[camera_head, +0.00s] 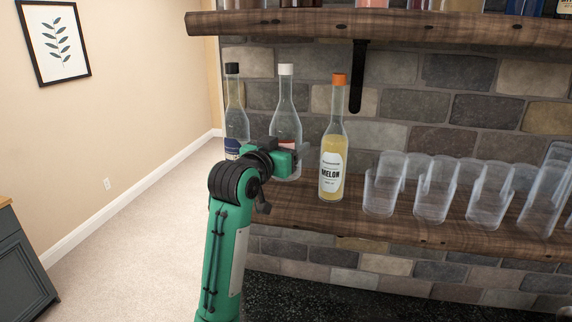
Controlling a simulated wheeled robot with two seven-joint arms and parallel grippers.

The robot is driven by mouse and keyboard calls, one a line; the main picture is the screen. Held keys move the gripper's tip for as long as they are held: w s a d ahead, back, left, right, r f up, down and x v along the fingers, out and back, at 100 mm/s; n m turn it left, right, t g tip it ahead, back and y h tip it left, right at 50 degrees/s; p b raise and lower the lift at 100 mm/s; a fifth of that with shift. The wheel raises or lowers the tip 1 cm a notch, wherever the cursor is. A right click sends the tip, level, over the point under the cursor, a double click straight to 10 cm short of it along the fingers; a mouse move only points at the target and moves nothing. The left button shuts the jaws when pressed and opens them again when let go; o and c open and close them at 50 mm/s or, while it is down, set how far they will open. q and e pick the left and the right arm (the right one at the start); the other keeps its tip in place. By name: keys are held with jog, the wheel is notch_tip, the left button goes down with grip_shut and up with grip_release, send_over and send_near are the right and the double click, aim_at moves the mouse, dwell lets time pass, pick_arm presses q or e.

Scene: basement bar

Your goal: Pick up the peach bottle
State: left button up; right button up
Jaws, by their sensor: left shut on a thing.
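A clear bottle with a white cap (286,105) stands upright in the middle of three bottles at the left end of the lower wooden shelf. A bit of its red label shows; the rest is hidden behind my gripper, so I cannot read whether it is the peach one. My green left gripper (292,155) is at its lower body, shut on it. My wrist hides part of the bottle's base, and I cannot tell whether it touches the shelf. My right gripper is out of view.
An orange-capped melon bottle (333,150) stands close on the right, a black-capped bottle (235,118) on the left. Several clear glasses (437,190) fill the lower shelf (345,220) to the right. An upper shelf (400,27) with a black bracket (358,80) overhangs.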

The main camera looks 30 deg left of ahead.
pick_arm(q)
notch_tip(320, 180, up, 2)
jog(key=shift+r+b, duration=0.1)
jog(key=shift+b, duration=0.35)
jog(key=s+d+b, duration=0.2)
jog(key=s+b, duration=0.4)
jog(key=s, duration=0.3)
jog(key=s+d+b, duration=0.3)
jog(key=s+b, duration=0.4)
jog(key=s, duration=0.3)
jog(key=shift+b, duration=0.3)
jog(key=shift+r, duration=0.1)
jog(key=shift+s, duration=0.15)
